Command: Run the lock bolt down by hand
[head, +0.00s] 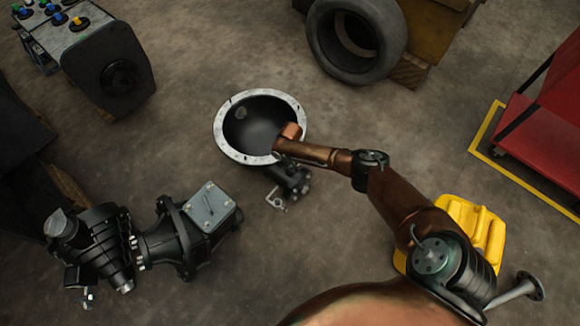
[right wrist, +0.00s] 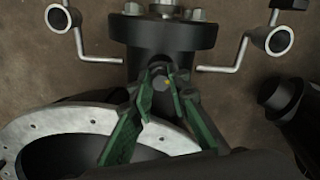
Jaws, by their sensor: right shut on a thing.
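My right gripper (right wrist: 157,78) shows in the right wrist view with its two green-padded fingers closed together. Between the fingertips is a small dark piece with a yellowish spot, up against a black flanged part (right wrist: 165,35). It may be the lock bolt, but the fingers hide most of it. The flanged part has bolt heads on top and a bent lever with a ring on either side. In the head view my right arm reaches over the rim of a round metal housing (head: 228,146); the fingertips cannot be made out there. My left gripper is out of view.
A black gearbox-like assembly (head: 180,235) lies on the floor at the lower left. A tire (head: 350,75) stands at the top. A yellow part (head: 475,225) lies beside my right arm, and a red cart (head: 545,130) stands at the right. Floor around the housing is mostly clear.

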